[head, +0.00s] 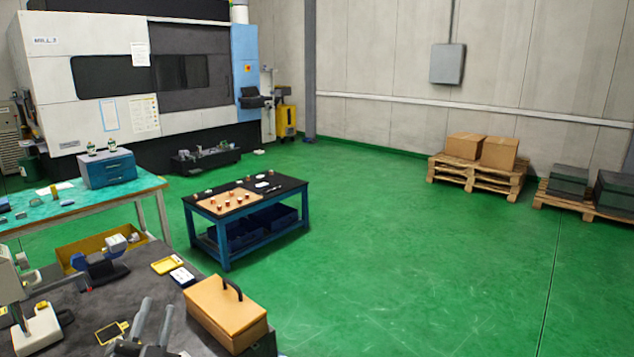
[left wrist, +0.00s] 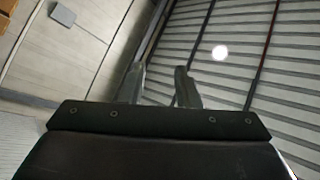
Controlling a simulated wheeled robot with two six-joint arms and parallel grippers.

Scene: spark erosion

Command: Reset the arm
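My left gripper (head: 158,304) shows at the bottom edge of the head view, with its two grey fingers pointing up over the dark bench (head: 215,268). In the left wrist view the two fingers (left wrist: 159,75) stand apart with a gap between them and nothing in it. My right gripper is in neither view.
On the dark bench, a wooden case (head: 226,312) with a black handle stands right of the left gripper. A yellow-framed item (head: 111,332) lies left of it. A blue table (head: 222,228) with small copper-coloured parts stands beyond.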

